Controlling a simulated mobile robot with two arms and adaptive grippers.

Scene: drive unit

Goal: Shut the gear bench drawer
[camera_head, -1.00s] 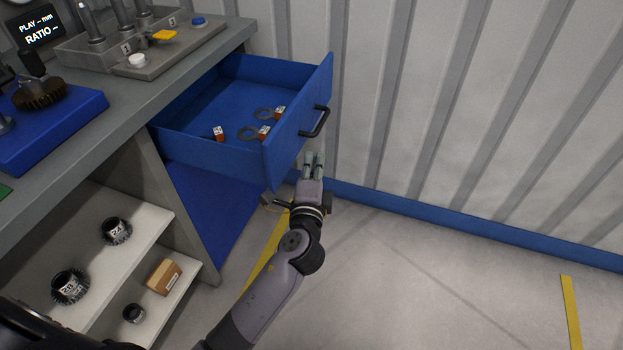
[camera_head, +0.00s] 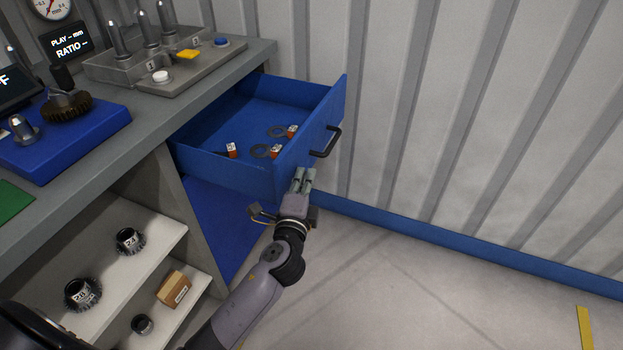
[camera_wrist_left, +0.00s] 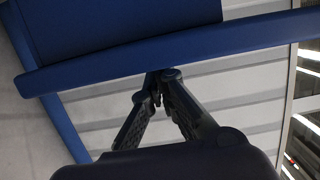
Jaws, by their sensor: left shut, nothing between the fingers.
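The blue gear bench drawer (camera_head: 232,175) stands pulled out from the right end of the bench, with a black bar handle (camera_head: 328,143) on its front. Several small tagged parts and flat rings lie inside it. My left gripper (camera_head: 304,172) is shut and empty, with its fingertips close to the lower part of the drawer front, below and left of the handle. In the left wrist view the shut fingers (camera_wrist_left: 160,76) reach up to the drawer's blue edge (camera_wrist_left: 150,55). Whether they touch it I cannot tell. My right gripper is out of view.
The grey bench top (camera_head: 160,107) carries a tray with posts (camera_head: 160,60) and a blue block with a gear (camera_head: 66,130). An open shelf (camera_head: 150,240) below holds gears and a small box. A corrugated wall (camera_head: 450,120) stands to the right. The floor in front is clear.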

